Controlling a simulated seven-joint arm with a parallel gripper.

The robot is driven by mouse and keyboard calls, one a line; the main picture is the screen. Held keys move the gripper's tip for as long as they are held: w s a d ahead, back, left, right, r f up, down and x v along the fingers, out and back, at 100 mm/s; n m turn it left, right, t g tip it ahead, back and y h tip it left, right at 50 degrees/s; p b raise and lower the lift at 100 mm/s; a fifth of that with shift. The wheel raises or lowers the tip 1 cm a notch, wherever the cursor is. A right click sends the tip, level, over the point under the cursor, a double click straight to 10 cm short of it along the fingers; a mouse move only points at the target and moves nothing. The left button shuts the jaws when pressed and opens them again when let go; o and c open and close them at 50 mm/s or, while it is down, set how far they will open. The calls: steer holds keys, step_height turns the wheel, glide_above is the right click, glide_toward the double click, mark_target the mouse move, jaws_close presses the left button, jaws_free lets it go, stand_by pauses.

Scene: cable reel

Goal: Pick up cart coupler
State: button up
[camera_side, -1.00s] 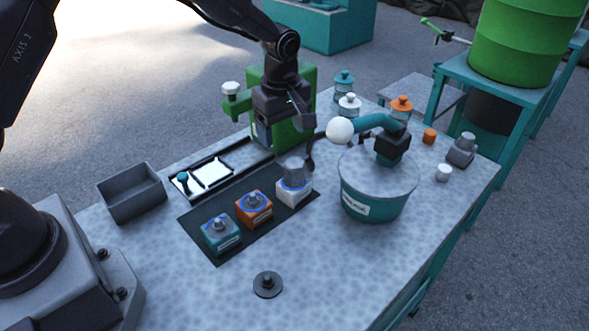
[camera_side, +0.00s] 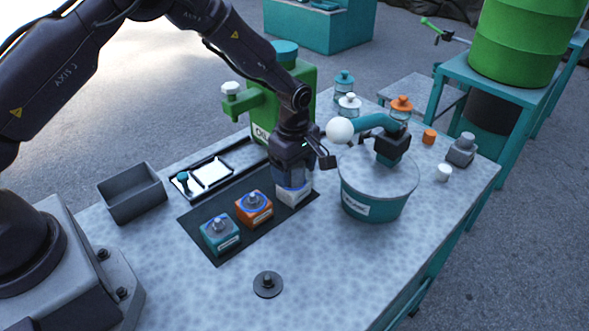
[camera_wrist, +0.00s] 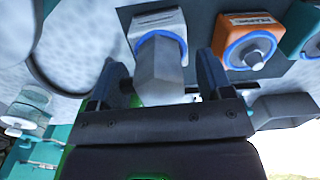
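A grey faceted piece, which I take to be the cart coupler (camera_wrist: 160,72), stands on a white block (camera_side: 297,193) with a blue ring. My gripper (camera_side: 293,178) is lowered over it and largely hides it in the side view. In the wrist view the fingers of my gripper (camera_wrist: 163,80) are apart, one on each side of the piece, with visible gaps. The white block (camera_wrist: 155,22) shows there beyond the piece. An orange block (camera_side: 254,208) and a teal block (camera_side: 221,234), each with a small grey knob, stand in the same row.
The blocks stand on a dark mat (camera_side: 205,254). A teal drum (camera_side: 372,205) with a white ball-ended handle (camera_side: 340,130) stands close right of my gripper. A green machine (camera_side: 262,108) stands behind. A grey bin (camera_side: 133,193) is at left; the front table is mostly clear.

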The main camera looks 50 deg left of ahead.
steer(key=c, duration=1.1)
